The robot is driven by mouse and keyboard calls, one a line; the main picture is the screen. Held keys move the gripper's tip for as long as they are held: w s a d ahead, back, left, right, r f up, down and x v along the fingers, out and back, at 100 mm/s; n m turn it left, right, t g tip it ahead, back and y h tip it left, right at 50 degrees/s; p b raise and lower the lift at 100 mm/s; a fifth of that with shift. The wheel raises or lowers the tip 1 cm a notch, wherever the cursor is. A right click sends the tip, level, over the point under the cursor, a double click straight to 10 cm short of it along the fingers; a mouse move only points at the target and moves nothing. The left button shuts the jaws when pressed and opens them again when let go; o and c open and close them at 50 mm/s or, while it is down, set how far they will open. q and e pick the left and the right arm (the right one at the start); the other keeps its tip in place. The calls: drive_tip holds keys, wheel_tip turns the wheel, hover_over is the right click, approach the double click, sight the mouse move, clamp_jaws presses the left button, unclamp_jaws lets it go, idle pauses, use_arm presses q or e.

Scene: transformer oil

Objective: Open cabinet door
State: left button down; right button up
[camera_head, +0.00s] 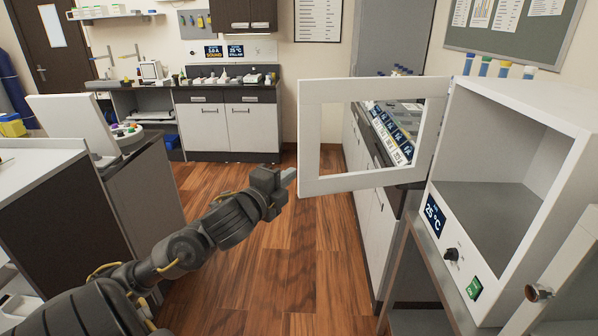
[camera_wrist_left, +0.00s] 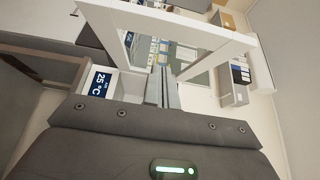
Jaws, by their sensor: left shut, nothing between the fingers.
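The white cabinet (camera_head: 575,110) stands at the right in the head view, its interior open and empty. Its white-framed door (camera_head: 312,143) with a see-through middle is swung wide open to the left, hinged at the cabinet's left front edge. My left gripper (camera_head: 289,176) is shut and empty, at the door's lower free corner; I cannot tell whether it touches. In the left wrist view the shut fingers (camera_wrist_left: 170,90) lie in front of the door frame (camera_wrist_left: 190,25). My right gripper is not in view.
A blue 25 °C display (camera_head: 434,215), a dark knob (camera_head: 451,254) and a green switch (camera_head: 474,288) sit on the cabinet's front. A counter with boxed samples (camera_head: 392,135) stands behind the door. A white-topped bench (camera_head: 35,160) is at left. The wooden floor between is clear.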

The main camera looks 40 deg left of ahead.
use_arm(q)
drive_tip(key=p, duration=0.1)
approach(307, 151)
drive_tip(key=w+d, duration=0.2)
drive_tip(key=w, duration=0.2)
drive_tip(key=shift+w+a+p, duration=0.5)
drive_tip(key=shift+a+p, duration=0.3)
drive_tip(key=shift+a, duration=0.05)
drive_tip(key=shift+w+a, duration=0.3)
drive_tip(key=shift+a, duration=0.2)
drive_tip(key=shift+w+a+f, duration=0.1)
drive_tip(key=shift+w, duration=0.05)
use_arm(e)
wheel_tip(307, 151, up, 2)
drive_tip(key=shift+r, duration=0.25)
